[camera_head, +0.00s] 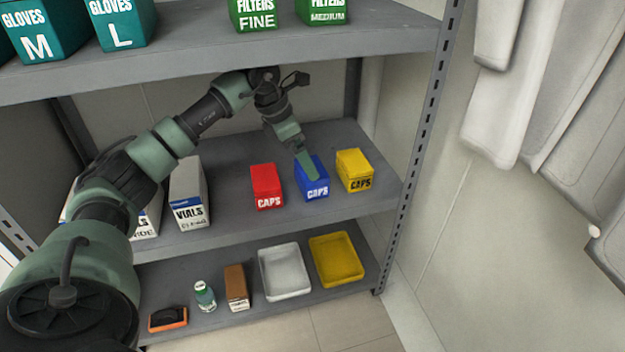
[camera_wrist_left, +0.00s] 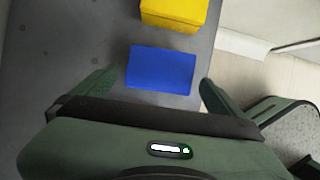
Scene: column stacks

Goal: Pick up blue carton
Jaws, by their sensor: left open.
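The blue carton (camera_head: 313,184), marked CAPS, stands on the middle shelf between a red carton (camera_head: 266,187) and a yellow carton (camera_head: 355,170). My left gripper (camera_head: 309,168) is over the blue carton in the head view, with a green finger in front of part of it. In the left wrist view the blue carton's top (camera_wrist_left: 161,69) lies between the two spread fingers of my left gripper (camera_wrist_left: 155,85), which is open. I cannot tell whether either finger touches the carton. The yellow carton (camera_wrist_left: 174,14) shows just beyond it. My right gripper is not in view.
White VIALS cartons (camera_head: 189,195) stand left on the same shelf. The upper shelf (camera_head: 230,58) with gloves and filters boxes hangs above my arm. The lower shelf holds a white tray (camera_head: 262,262), a yellow tray (camera_head: 313,246) and small items. A perforated post (camera_head: 417,150) bounds the right.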

